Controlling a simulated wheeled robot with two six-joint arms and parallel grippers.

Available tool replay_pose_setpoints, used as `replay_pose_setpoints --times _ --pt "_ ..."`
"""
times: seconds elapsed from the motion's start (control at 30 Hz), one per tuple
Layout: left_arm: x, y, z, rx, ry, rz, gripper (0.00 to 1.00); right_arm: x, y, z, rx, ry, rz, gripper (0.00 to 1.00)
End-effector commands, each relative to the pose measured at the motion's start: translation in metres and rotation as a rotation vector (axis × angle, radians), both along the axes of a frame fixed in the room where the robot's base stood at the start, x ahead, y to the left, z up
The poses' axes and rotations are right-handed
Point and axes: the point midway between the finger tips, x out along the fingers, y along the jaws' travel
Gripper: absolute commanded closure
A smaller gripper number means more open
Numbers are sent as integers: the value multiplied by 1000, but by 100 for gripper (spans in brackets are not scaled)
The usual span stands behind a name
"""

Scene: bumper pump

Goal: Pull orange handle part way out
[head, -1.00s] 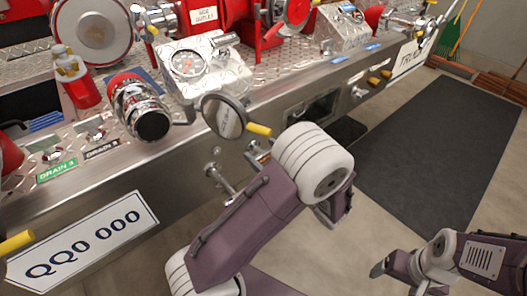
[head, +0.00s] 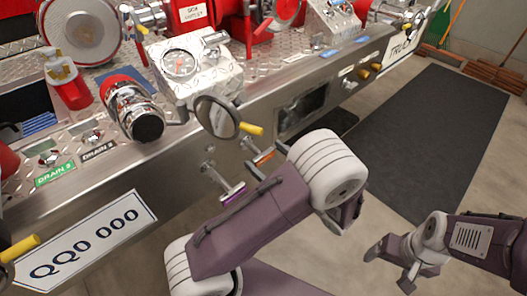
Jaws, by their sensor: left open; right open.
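The orange handle (head: 264,156) is a small bar on a metal stem, on the truck's lower side panel in the head view. It sits below a round gauge or mirror and its yellow knob. My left arm (head: 265,215) rises in front of the panel, its white joint (head: 325,172) just right of the handle. A dark part (head: 349,214) shows beneath that joint; the joint hides most of the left gripper, and I see no contact with the handle. My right gripper (head: 390,264) is open and empty at the lower right, over the floor.
A purple handle (head: 233,195) stands out lower left of the orange one, close to my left arm. The yellow knob (head: 251,129) juts out just above. The metal panel (head: 165,165) carries a number plate (head: 88,243). A dark mat (head: 430,135) lies on open floor at right.

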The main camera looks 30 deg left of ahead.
Motion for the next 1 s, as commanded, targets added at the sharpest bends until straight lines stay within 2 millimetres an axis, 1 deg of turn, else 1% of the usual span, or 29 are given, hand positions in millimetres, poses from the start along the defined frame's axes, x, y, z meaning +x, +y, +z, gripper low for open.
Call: replay_pose_setpoints --times 0.03,0.1,0.2,0.33,0.47,1.0 --pt "-4 -12 6 2 1 -7 5 0 0 12 0 0 0 20" --pt "-10 -27 6 1 2 -6 5 0 0 19 0 0 0 20" --pt "-18 -46 5 0 1 -5 5 0 0 26 0 0 0 20" --pt "-25 -61 3 -1 1 -3 5 0 0 30 0 0 0 20" --pt "-27 -65 1 1 2 0 5 0 0 30 0 0 0 20" --pt "-27 -65 0 -1 1 0 5 0 0 30 0 0 0 20"
